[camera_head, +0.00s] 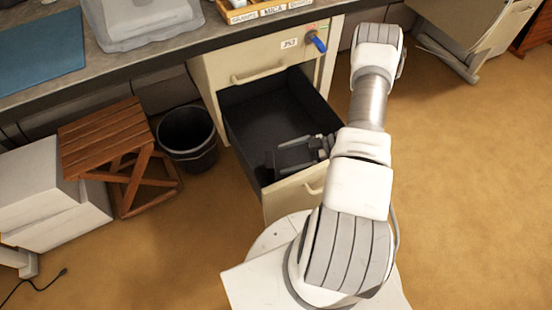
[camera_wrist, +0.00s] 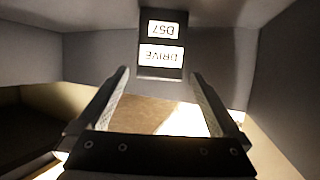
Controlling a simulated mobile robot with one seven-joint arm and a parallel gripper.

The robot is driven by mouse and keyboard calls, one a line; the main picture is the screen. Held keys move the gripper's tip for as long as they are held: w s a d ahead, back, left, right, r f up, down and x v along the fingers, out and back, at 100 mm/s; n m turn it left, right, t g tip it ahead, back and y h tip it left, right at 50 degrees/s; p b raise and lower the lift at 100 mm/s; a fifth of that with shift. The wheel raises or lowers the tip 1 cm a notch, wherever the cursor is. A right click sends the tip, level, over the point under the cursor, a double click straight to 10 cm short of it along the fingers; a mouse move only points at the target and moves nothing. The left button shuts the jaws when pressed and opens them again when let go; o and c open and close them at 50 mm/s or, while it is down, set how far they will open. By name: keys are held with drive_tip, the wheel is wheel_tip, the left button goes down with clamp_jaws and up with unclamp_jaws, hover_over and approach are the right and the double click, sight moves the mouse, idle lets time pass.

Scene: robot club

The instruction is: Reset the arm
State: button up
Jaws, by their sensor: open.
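My gripper (camera_head: 282,158) reaches over the open lower drawer (camera_head: 245,125) of a cream cabinet, its fingers pointing left in the head view. In the wrist view my gripper (camera_wrist: 159,74) is open, with nothing between its fingers. A dark block (camera_wrist: 162,72) with two white labels, reading "DRIVE" and "D57" upside down, stands just beyond the fingertips, against or near a grey drawer wall. In the head view a small dark shape near the fingertips may be this block; it blends with the drawer's dark inside.
The upper drawer (camera_head: 265,70) is shut, with a blue-tagged key (camera_head: 317,42) at its lock. A black bin (camera_head: 187,139) and a wooden stool (camera_head: 105,138) stand left of the cabinet. A worktop (camera_head: 120,62) runs above. The floor (camera_head: 470,190) at right is clear.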

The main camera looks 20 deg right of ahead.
drive_tip(key=shift+v, duration=0.75)
drive_tip(key=shift+r, duration=0.1)
